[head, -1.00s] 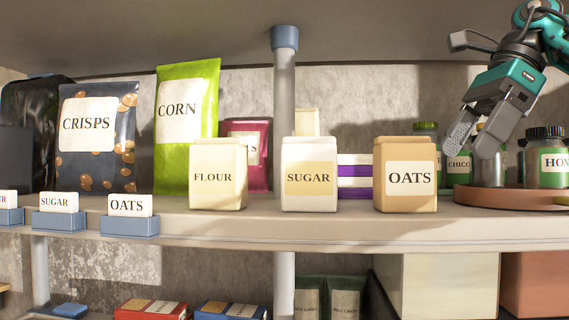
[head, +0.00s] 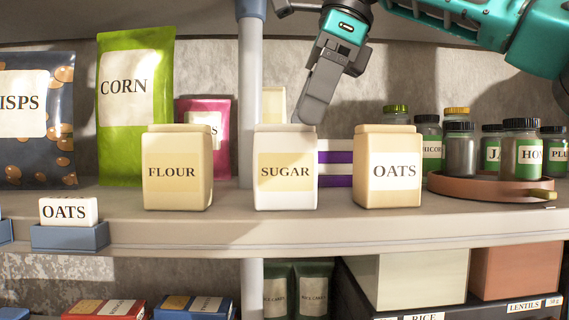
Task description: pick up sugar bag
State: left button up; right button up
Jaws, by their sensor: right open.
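The sugar bag (head: 285,190) is a white upright bag with a tan SUGAR label. It stands on the shelf between the cream flour bag (head: 177,192) and the tan oats bag (head: 388,185), with gaps on both sides. My right gripper (head: 312,112) reaches in from the upper right. Its fingers point down, just above and right of the sugar bag's top in the picture. It is open and holds nothing; one finger hides most of the other. My left gripper is not in view.
A crisps bag (head: 40,150) and a corn bag (head: 135,140) stand at the left. A grey post (head: 251,80) rises behind the sugar bag. A round tray (head: 470,188) with several jars is at the right.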

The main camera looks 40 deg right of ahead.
aim_at(279, 140)
jog(key=shift+w+a, duration=0.35)
jog(key=shift+a, duration=0.05)
jog(key=shift+w+a+x, duration=0.15)
jog(key=shift+x, duration=1.2)
jog(key=shift+w+a+x, duration=0.15)
jog(key=shift+x, duration=1.2)
jog(key=shift+r, duration=0.2)
jog(key=c, duration=1.3)
jog(key=shift+r, duration=0.1)
jog(key=shift+c, duration=0.2)
